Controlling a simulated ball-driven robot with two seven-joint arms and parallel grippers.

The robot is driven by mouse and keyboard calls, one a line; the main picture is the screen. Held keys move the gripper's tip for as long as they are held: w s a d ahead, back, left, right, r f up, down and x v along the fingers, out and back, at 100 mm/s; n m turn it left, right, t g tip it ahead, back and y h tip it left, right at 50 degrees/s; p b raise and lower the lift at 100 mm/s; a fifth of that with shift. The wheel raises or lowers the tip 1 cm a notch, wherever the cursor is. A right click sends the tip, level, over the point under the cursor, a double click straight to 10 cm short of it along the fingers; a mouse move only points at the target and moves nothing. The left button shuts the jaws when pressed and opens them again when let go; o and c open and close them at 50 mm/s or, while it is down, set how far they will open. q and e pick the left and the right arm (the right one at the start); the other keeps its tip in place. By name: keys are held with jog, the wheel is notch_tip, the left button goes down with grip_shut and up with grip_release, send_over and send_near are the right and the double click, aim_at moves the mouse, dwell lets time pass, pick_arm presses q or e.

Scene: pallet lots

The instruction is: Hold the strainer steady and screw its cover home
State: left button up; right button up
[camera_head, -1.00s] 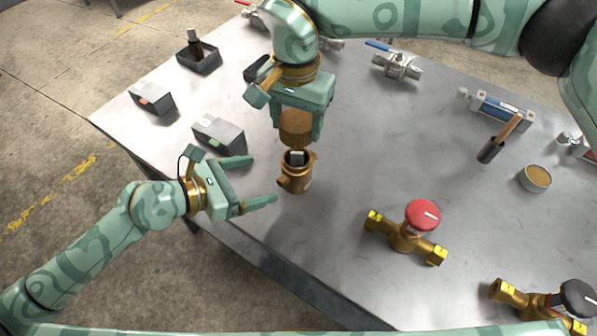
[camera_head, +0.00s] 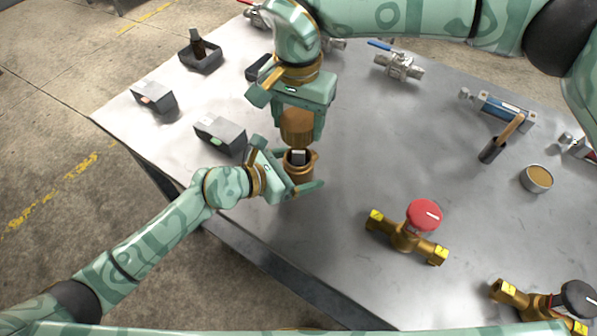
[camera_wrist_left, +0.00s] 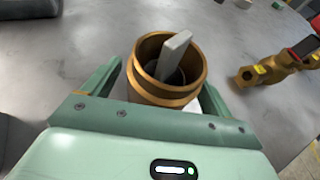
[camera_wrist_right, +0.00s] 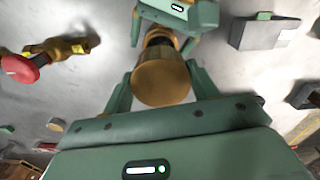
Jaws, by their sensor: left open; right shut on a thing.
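The brass strainer body (camera_head: 300,166) stands upright on the table, its round mouth facing up. In the left wrist view the strainer (camera_wrist_left: 168,82) has a grey flat piece sticking up out of its mouth. My left gripper (camera_head: 304,174) is open, its fingers on either side of the strainer; contact is not clear. My right gripper (camera_head: 298,128) is shut on the brass cover (camera_head: 297,126) and holds it above the strainer's mouth, apart from it. The cover (camera_wrist_right: 161,82) fills the space between the fingers in the right wrist view.
A brass valve with a red knob (camera_head: 423,214) lies to the right, and a black-knobbed one (camera_head: 577,298) at bottom right. Grey boxes (camera_head: 221,133) stand left of the strainer.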

aim_at(297, 152)
pick_arm(q)
jog(key=c, duration=1.5)
jog(key=shift+o, duration=0.2)
pick_arm(e)
jog(key=shift+f, duration=2.5)
jog(key=shift+f, duration=0.1)
jog(key=shift+f, duration=0.75)
jog(key=shift+f, duration=0.6)
